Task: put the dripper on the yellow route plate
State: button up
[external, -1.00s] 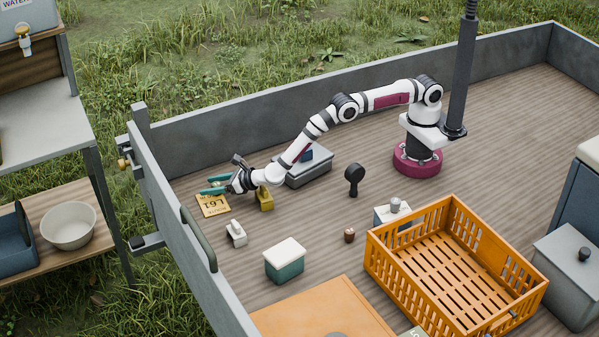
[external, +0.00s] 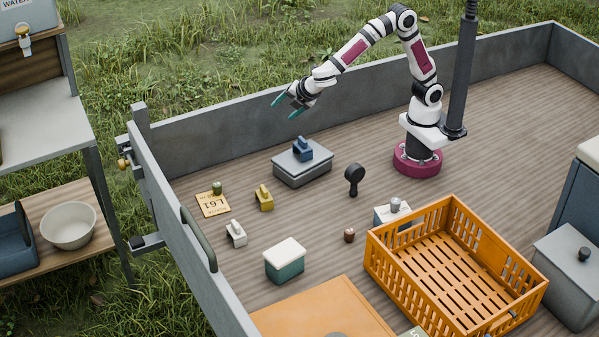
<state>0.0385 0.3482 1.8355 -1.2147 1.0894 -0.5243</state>
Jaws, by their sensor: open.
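The yellow route plate (external: 212,206) lies flat on the wooden floor near the left wall, with "L61" printed on it. A small green piece, which I take to be the dripper (external: 217,188), stands on the plate's back right part. My gripper (external: 285,108) is open and empty. It is raised well above the floor, up and to the right of the plate, with its teal fingers spread and apart from everything.
A yellow block (external: 264,198) and a white block (external: 236,234) stand near the plate. A grey case (external: 302,170) carries a blue block (external: 303,150). A black paddle-shaped item (external: 354,178), a green box (external: 285,265) and an orange crate (external: 455,270) stand to the right and front.

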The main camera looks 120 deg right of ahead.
jog(key=s+a+m+g+y, duration=0.1)
jog(key=s+a+m+y, duration=0.2)
jog(key=s+a, duration=0.3)
jog(key=s+a+m+y, duration=0.3)
jog(key=s+a+m, duration=0.3)
jog(key=s, duration=0.7)
jog(key=s+a+f+m+g+y, duration=0.1)
jog(key=s+a+m+y, duration=0.2)
jog(key=s, duration=0.7)
jog(key=a+m, duration=0.2)
jog(key=a, duration=0.2)
jog(key=shift+a+g+y, duration=0.25)
jog(key=shift+g+y, duration=0.05)
jog(key=shift+y, duration=0.1)
